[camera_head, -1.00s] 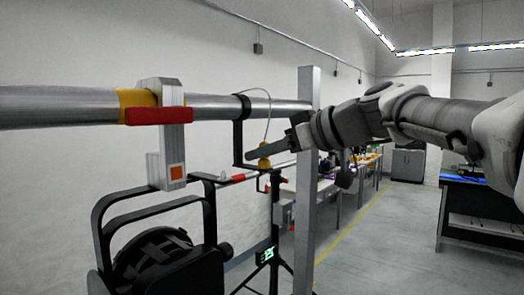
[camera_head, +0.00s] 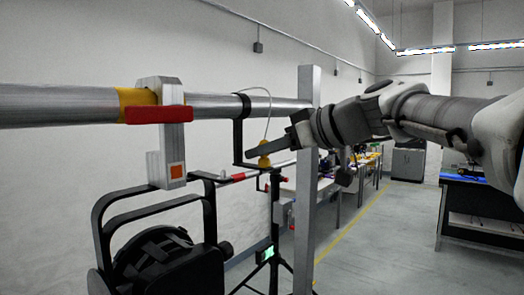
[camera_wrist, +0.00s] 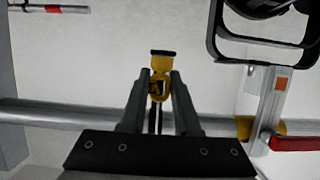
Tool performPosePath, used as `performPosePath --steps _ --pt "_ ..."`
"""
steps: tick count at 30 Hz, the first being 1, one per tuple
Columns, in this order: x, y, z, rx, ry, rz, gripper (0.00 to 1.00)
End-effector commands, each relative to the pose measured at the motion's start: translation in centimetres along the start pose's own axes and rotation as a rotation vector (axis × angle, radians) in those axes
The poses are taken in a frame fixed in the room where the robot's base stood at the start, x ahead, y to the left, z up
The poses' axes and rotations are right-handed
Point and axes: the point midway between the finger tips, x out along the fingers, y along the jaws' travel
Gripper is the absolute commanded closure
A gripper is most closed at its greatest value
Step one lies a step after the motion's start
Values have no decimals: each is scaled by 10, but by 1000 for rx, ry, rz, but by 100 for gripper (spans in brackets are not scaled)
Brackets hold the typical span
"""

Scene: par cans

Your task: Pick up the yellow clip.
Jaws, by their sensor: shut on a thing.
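The yellow clip (camera_wrist: 160,66) is between the two fingers of my gripper (camera_wrist: 160,76) in the wrist view, and both fingers touch its sides. It has a dark top end and a dark part in its middle. In the head view the clip (camera_head: 264,161) shows small at the tip of my gripper (camera_head: 262,152), with a thin pale cable looping up from it toward the metal pipe (camera_head: 200,106). My gripper is shut on the clip. From the head, the fingers overlap and hide part of it.
A silver clamp (camera_head: 173,150) with a red handle (camera_head: 158,115) grips the pipe at left, above a black lamp bracket (camera_head: 210,205). A black hanging bracket (camera_head: 238,135) is just left of the clip. A grey upright post (camera_head: 306,190) stands close to my gripper.

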Motion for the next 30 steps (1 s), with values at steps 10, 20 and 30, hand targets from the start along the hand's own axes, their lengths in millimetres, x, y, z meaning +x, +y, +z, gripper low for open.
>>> performPosePath --steps 10,20,30 --pt "-13 1 -34 -5 2 4 100" --pt "-36 1 -98 -3 1 4 100" --pt "-55 1 -152 -2 0 3 100"
